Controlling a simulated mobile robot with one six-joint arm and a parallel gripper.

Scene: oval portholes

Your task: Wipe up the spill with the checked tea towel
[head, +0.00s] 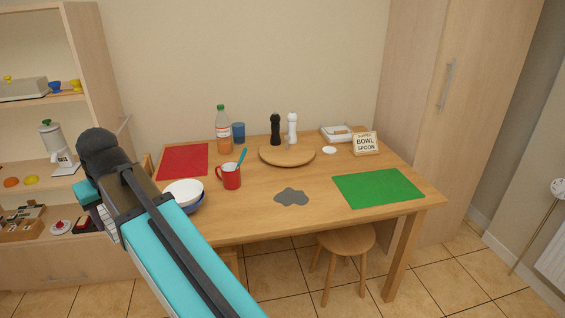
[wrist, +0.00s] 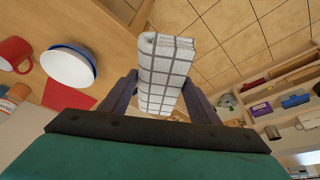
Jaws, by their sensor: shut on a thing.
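The spill (head: 291,197) is a dark grey puddle on the wooden table (head: 325,185), near the middle of its front half. The checked tea towel (wrist: 168,62) is white with grey lines and folded into a thick pad. My gripper (wrist: 160,88) is shut on the towel, with one finger on each side of it. In the head view my arm reaches up at the left, and its end is left of the table and the spill. The spill is not in the wrist view.
A red mug (head: 231,176) and stacked bowls (head: 184,192) stand left of the spill. A round board (head: 287,154) lies behind it, and a green mat (head: 378,188) to the right. A stool (head: 346,241) stands at the front. The table around the spill is bare.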

